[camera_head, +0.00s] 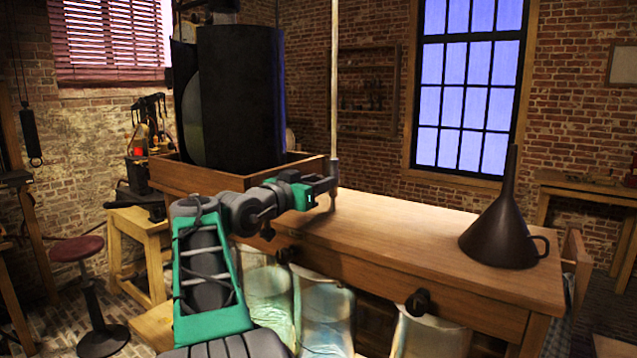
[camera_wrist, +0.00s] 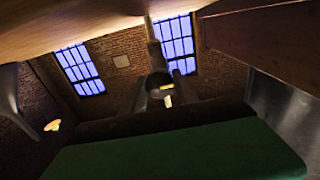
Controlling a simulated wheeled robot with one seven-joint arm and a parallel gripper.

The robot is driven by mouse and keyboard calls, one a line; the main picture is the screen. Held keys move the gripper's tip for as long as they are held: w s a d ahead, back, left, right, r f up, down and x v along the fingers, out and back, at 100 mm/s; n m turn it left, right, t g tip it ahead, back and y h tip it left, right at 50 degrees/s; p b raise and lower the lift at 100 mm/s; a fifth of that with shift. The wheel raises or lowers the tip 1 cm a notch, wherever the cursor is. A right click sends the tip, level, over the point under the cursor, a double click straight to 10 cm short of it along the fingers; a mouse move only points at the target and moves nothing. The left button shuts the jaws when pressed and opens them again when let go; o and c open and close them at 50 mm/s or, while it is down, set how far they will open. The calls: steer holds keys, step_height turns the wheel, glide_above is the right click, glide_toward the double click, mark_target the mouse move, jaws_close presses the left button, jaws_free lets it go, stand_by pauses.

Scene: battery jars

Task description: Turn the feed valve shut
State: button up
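A thin pale pipe (camera_head: 334,80) comes down from above to the workbench (camera_head: 420,240). In the wrist view, a pipe-like upright (camera_wrist: 153,45) with a dark rounded fitting (camera_wrist: 157,82) and a small yellowish spot stands ahead of my gripper. No valve handle can be made out clearly, and I cannot tell whether that fitting is the feed valve.
A dark funnel (camera_head: 505,225) stands at the bench's right. A large black cylinder (camera_head: 240,95) stands in a wooden tray (camera_head: 205,180) at the left. Dark knobs (camera_head: 418,302) line the bench front, above several glass jars (camera_head: 325,315). The middle of the benchtop is clear.

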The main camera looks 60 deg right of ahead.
jaws_close()
steer(key=shift+f+m+b, duration=0.2)
steer(key=shift+m+b, duration=0.1)
steer(key=shift+b, duration=0.3)
steer(key=shift+f+m+b, duration=0.1)
steer(key=shift+m+b, duration=0.4)
steer(key=shift+b, duration=0.45)
steer(key=m+b, duration=0.4)
steer(key=b, duration=0.1)
steer(key=m+b, duration=0.5)
steer(key=m, duration=0.1)
steer(key=shift+s+m, duration=0.15)
steer(key=shift+m, duration=0.15)
steer(key=m+b, duration=0.2)
steer(key=m, duration=0.3)
steer(key=shift+m+b, duration=0.3)
